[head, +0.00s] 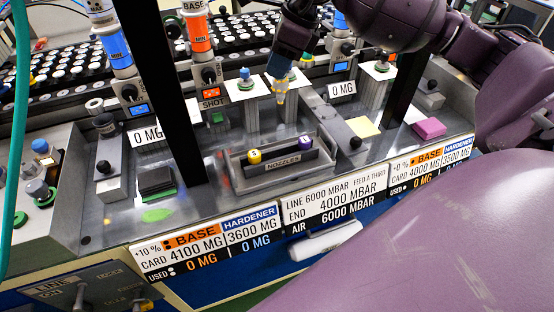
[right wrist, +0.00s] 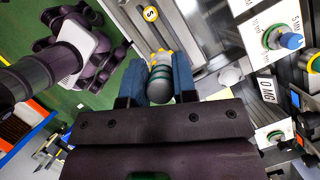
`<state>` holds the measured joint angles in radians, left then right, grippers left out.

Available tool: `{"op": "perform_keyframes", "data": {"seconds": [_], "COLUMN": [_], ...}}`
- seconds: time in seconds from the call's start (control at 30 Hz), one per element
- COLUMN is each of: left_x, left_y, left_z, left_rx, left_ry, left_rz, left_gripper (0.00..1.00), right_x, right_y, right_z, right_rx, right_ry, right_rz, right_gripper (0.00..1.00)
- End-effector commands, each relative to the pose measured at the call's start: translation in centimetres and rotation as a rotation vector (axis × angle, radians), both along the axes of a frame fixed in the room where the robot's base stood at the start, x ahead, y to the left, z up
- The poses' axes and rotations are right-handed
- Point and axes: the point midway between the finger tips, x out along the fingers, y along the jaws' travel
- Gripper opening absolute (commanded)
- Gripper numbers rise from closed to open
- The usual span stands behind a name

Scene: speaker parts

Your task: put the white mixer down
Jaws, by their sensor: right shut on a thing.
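My right gripper (head: 284,68) hangs from the upper arm above the middle of the bench, fingers pointing down. It is shut on the mixer (head: 279,90), whose pale yellowish lower end shows below the fingers. In the right wrist view, the two blue fingers (right wrist: 158,84) close around a dark grey, green-ringed body (right wrist: 158,72) with yellowish parts beyond it. I see little white on it. The mixer is held above the bench, apart from the nozzle tray (head: 283,167). My left gripper is not in view.
The tray labelled NOZZLES holds a yellow-topped piece (head: 254,157) and a purple-topped piece (head: 305,142). A white-topped stand with a blue knob (head: 245,73) is close to the left of the gripper. A pink block (head: 429,128) lies to the right. Dark posts cross the view.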

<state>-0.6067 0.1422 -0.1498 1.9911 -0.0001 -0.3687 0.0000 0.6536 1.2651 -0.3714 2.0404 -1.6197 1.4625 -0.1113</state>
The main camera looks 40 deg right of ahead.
Motion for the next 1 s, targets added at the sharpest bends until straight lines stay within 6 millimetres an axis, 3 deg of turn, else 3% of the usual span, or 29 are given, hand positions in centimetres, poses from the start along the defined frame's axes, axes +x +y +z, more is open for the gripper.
{"op": "perform_keyframes", "data": {"seconds": [0.03,0.23,0.43,0.57,0.67,1.0], "left_x": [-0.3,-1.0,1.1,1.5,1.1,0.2], "left_y": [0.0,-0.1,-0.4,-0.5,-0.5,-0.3], "left_z": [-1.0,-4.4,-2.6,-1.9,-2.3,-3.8], "left_rx": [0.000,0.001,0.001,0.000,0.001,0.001], "left_ry": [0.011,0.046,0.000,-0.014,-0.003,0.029], "left_rz": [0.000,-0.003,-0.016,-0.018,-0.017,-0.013], "left_gripper": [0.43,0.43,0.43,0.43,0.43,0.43], "right_x": [0.3,1.1,0.4,0.0,0.0,0.0], "right_y": [0.4,1.5,0.3,-0.2,-0.2,-0.2], "right_z": [-0.8,-1.3,0.7,0.6,-0.5,-7.8], "right_rx": [0.003,0.006,0.003,0.003,0.005,0.005], "right_ry": [0.002,0.007,-0.003,-0.003,0.001,0.004], "right_rz": [0.004,-0.032,-0.213,-0.282,-0.297,-0.297], "right_gripper": [0.13,0.13,0.13,0.13,0.13,0.13]}}
